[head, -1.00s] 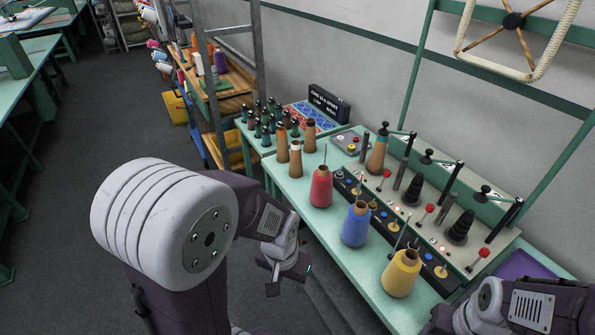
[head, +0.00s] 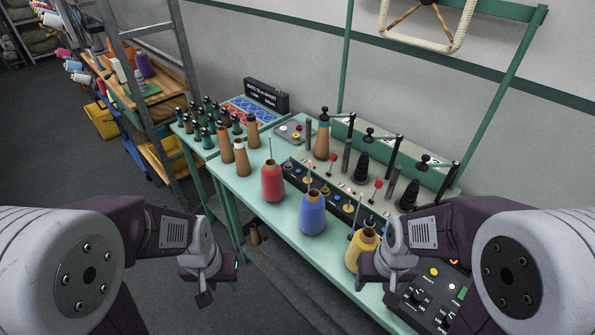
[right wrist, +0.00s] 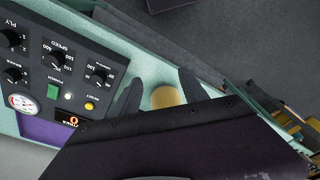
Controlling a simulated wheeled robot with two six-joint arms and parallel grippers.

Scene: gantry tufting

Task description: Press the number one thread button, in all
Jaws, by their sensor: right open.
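The winding machine has a black front strip (head: 349,207) with several blue and yellow round parts; no number one label is readable. Red-ball levers (head: 377,184) stand behind it. My right gripper (head: 376,273) is above the table's near right end, by the yellow cone (head: 362,245). In the right wrist view its two dark fingers (right wrist: 160,92) are apart, with a round yellowish top (right wrist: 166,97) between them in the picture; I cannot tell if they touch it. My left gripper (head: 204,290) hangs in front of the table, away from the machine; its finger gap is unclear.
Red (head: 272,182) and blue (head: 312,213) cones stand along the table (head: 237,185). A control panel (head: 432,297) with dials and a yellow button is at the lower right; it also shows in the right wrist view (right wrist: 50,75).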

